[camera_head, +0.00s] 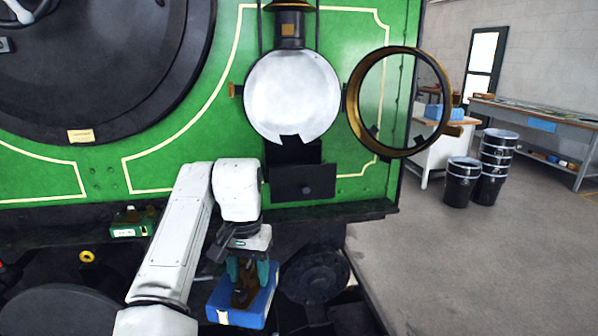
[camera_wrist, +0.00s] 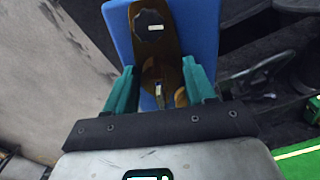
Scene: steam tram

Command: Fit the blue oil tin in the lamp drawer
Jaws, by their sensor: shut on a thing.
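The blue oil tin (camera_head: 243,306) is a blue box with a brown fitting on top and a small pale label on its front. It hangs low beside the green engine front. My gripper (camera_head: 246,281) is shut on the tin's brown fitting from above. In the wrist view the tin (camera_wrist: 206,30) lies beyond the green fingers of my gripper (camera_wrist: 162,92), with a dark cap on the brown plate. The lamp drawer (camera_head: 303,182) is a dark box front with a small round knob, under the round lamp (camera_head: 291,97). It is above and right of the tin.
The lamp's brass ring door (camera_head: 437,137) stands swung open to the right. A green tin (camera_head: 130,229) sits on the ledge at left. A dark round buffer (camera_head: 314,274) is just right of the blue tin. Black drums (camera_head: 461,184) and a workbench stand further right beyond open floor.

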